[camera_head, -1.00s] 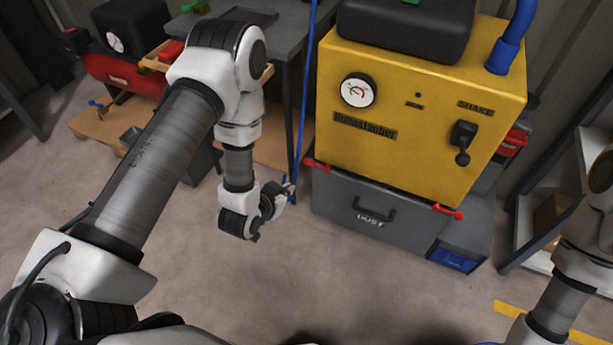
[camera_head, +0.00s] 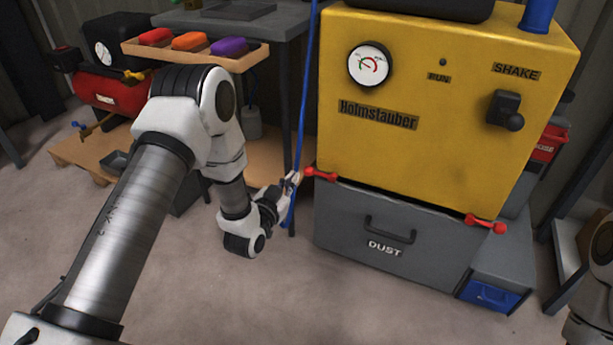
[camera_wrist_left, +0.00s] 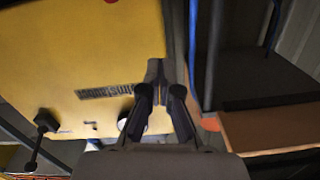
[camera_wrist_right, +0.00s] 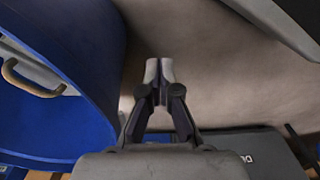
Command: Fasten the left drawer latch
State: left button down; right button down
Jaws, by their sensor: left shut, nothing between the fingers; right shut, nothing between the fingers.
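The left drawer latch (camera_head: 321,174) is a short red bar with knobbed ends. It lies roughly level at the upper left corner of the grey DUST drawer (camera_head: 345,222), under the yellow cabinet (camera_head: 415,150). My left gripper (camera_head: 293,178) is shut and empty, just left of the latch; whether it touches the latch I cannot tell. In the left wrist view its closed fingers (camera_wrist_left: 160,75) point along the cabinet's edge, and I cannot make out the latch clearly. My right gripper (camera_wrist_right: 158,75) is shut and empty over the floor in the right wrist view.
A similar red latch (camera_head: 486,223) sits at the drawer's right corner. A blue hose (camera_head: 303,110) hangs close beside my left gripper. A table (camera_head: 250,25) and tray (camera_head: 195,55) stand behind that arm. A blue drum (camera_wrist_right: 85,80) is near my right gripper. Floor in front is clear.

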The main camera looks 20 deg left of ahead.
aim_at(306, 169)
pick_arm(q)
jog(key=shift+w+a+f+b, duration=0.1)
jog(key=shift+w+f+b, duration=0.85)
jog(key=shift+w, duration=0.85)
jog(key=shift+w+a+f+b, duration=0.1)
jog(key=shift+w+f+b, duration=0.45)
jog(key=shift+w+b, duration=1)
jog(key=shift+w+f+b, duration=0.75)
jog(key=shift+w+b, duration=0.15)
jog(key=shift+w, duration=1.15)
jog(key=shift+a+f+n, duration=0.1)
jog(key=shift+n, duration=0.2)
